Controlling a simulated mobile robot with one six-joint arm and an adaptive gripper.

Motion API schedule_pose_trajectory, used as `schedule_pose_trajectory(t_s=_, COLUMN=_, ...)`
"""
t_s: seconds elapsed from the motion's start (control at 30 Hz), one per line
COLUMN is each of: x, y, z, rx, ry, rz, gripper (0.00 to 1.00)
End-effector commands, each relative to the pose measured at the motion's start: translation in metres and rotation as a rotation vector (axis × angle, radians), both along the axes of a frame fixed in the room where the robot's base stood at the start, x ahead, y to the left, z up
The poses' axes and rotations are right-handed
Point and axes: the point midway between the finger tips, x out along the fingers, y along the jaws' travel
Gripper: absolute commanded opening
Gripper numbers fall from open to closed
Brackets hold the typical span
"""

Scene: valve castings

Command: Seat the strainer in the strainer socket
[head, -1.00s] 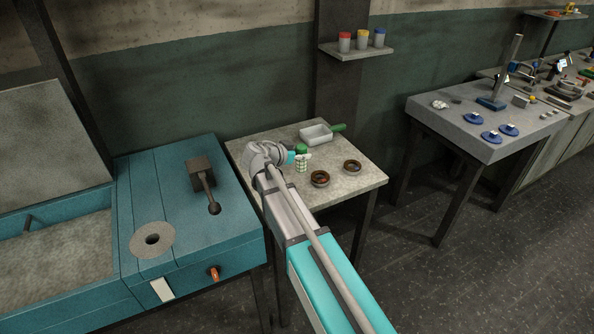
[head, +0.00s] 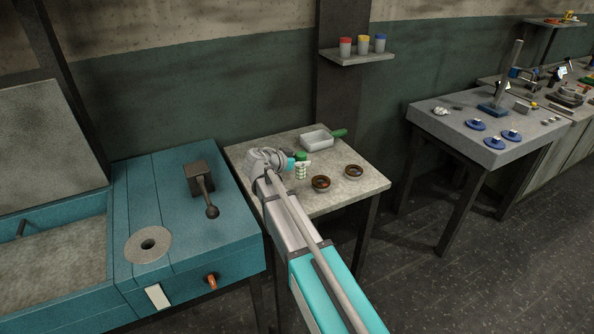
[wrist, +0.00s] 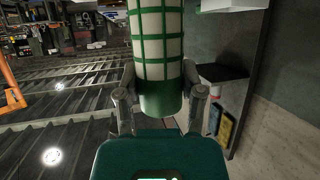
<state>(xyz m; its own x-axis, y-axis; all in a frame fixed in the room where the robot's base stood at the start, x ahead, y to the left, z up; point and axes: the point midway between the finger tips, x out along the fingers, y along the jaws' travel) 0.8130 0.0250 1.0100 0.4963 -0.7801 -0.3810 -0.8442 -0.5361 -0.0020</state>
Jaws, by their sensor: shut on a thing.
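The strainer is a white cylinder with a green grid and green ends. It fills the upper middle of the wrist view (wrist: 160,55) and shows small in the head view (head: 301,170), upright at the small stone-topped table. My gripper (wrist: 160,95) is shut on its near green end, one finger on each side. In the head view my gripper (head: 291,164) is left of the strainer, partly hidden by my arm. I cannot tell whether the strainer touches the table. A grey disc with a dark round hole (head: 148,245) lies on the teal bench at left; no socket is clearly marked.
Two brown rings (head: 321,184) (head: 354,171) lie on the small table (head: 362,188), right of the strainer. A dark lever block (head: 201,179) stands on the teal bench (head: 150,190).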

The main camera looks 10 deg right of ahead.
Motion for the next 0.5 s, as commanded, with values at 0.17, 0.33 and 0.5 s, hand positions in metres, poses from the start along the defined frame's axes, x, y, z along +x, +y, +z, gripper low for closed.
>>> schedule_pose_trajectory(t_s=0.17, x=0.003, y=0.0, z=-0.019, rx=0.0, ry=0.0, rz=0.0, gripper=0.01)
schedule_pose_trajectory(t_s=0.33, x=0.003, y=0.0, z=-0.031, rx=0.0, ry=0.0, rz=0.0, gripper=0.01)
schedule_pose_trajectory(t_s=0.5, x=0.003, y=-0.001, z=-0.034, rx=0.0, ry=0.0, rz=-0.001, gripper=0.01)
